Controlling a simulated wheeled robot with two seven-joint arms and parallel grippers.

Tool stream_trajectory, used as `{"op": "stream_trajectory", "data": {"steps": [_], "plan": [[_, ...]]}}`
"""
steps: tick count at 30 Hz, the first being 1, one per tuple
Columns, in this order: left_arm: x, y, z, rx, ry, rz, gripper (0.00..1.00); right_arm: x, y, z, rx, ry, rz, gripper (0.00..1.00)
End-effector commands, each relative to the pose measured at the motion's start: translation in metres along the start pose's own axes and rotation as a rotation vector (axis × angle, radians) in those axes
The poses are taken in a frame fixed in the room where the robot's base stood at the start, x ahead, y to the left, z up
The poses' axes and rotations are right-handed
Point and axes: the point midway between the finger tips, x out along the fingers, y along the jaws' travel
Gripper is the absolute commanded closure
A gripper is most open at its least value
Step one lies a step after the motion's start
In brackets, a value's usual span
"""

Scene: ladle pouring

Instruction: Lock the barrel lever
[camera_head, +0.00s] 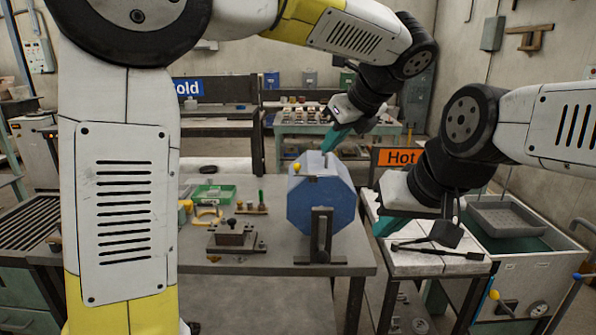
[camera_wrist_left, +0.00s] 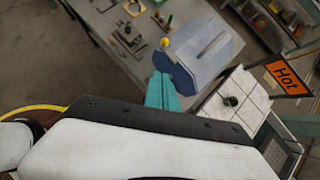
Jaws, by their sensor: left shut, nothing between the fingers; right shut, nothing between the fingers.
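The blue faceted barrel (camera_head: 338,205) stands on a dark bracket on the grey workbench. It also shows in the left wrist view (camera_wrist_left: 208,50). Its lever's yellow knob (camera_head: 296,167) is at the barrel's upper left edge and shows in the left wrist view (camera_wrist_left: 165,42); the rest of the lever is hard to make out. My left gripper (camera_head: 332,138) is shut and empty, with teal fingers pointing down above the barrel; they also show in the left wrist view (camera_wrist_left: 162,95). My right gripper (camera_head: 384,227) is shut and empty, right of the barrel.
A dark metal block fixture (camera_head: 233,234) and a green tray (camera_head: 214,193) are on the bench left of the barrel. A white-topped table (camera_head: 425,262) with a dark ladle (camera_head: 446,234) stands right, by the orange Hot sign (camera_head: 400,157). The bench's front is clear.

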Motion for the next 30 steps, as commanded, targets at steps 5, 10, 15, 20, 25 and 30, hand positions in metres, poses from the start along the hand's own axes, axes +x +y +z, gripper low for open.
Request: {"op": "stream_trajectory", "data": {"steps": [5, 10, 15, 20, 25, 30], "plan": [[-0.002, -0.007, -0.001, 0.043, -0.015, 0.001, 1.0, 0.0, 0.0, 0.0, 0.0, 0.0, 0.0, 1.0], [-0.002, -0.007, -0.001, 0.042, -0.014, 0.001, 1.0, 0.0, 0.0, 0.0, 0.0, 0.0, 0.0, 1.0], [0.002, -0.006, -0.001, 0.041, -0.013, 0.001, 1.0, 0.0, 0.0, 0.0, 0.0, 0.0, 0.0, 1.0], [0.023, -0.006, -0.001, 0.04, -0.013, 0.004, 1.0, 0.0, 0.0, 0.0, 0.0, 0.0, 0.0, 1.0], [0.059, -0.005, -0.001, 0.04, -0.012, 0.005, 1.0, 0.0, 0.0, 0.0, 0.0, 0.0, 0.0, 1.0], [0.095, -0.005, 0.0, 0.04, -0.011, 0.004, 1.0, 0.0, 0.0, 0.0, 0.0, 0.0, 0.0, 1.0]]}}
